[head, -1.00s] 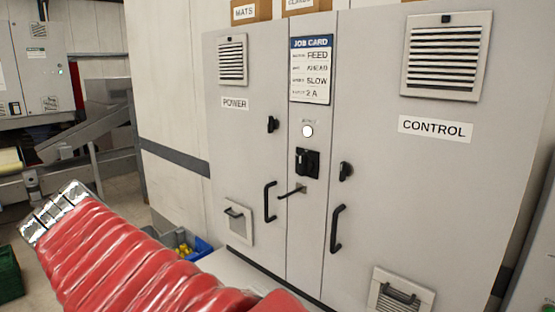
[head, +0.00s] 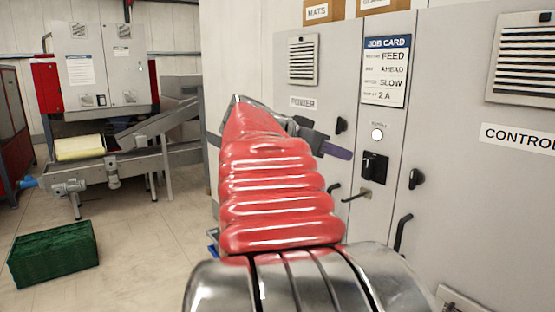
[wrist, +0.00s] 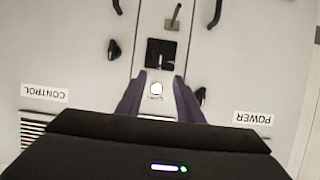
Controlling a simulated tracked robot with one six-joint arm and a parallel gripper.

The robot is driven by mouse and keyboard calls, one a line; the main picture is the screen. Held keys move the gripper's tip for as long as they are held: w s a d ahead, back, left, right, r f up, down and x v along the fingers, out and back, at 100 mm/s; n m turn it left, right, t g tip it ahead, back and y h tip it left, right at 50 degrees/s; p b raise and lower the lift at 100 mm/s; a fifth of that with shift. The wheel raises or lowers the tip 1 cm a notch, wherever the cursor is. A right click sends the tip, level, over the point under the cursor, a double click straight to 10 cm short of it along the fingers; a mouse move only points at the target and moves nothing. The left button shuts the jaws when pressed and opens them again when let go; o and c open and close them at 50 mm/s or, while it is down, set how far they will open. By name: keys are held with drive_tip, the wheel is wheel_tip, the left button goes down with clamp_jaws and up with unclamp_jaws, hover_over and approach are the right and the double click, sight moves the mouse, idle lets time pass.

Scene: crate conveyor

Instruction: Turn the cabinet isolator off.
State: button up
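The grey cabinet has a narrow middle panel with a black switch block (head: 374,167), which looks like the isolator. It also shows upside down in the wrist view (wrist: 160,54). Its exact handle position is too small to tell. A white round lamp (head: 377,135) sits above it, and a metal lever (head: 357,195) sticks out below. My gripper (wrist: 160,76) is open and empty, its purple fingers pointing at the panel. The lamp shows between the fingers and the block just beyond their tips. In the head view one purple finger (head: 337,152) shows left of the block, apparently short of the panel.
Black knobs stand on the POWER door (head: 341,125) and the CONTROL door (head: 416,178), flanking the panel. A job card (head: 386,72) hangs above the lamp. A green crate (head: 53,252) lies on the floor, with a conveyor (head: 110,158) behind it. Open floor lies at left.

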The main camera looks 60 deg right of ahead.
sight(368, 163)
drive_tip(key=x, duration=1.3)
drive_tip(key=shift+s+d+f, duration=0.1)
drive_tip(key=shift+d+f, duration=0.2)
clamp_jaws()
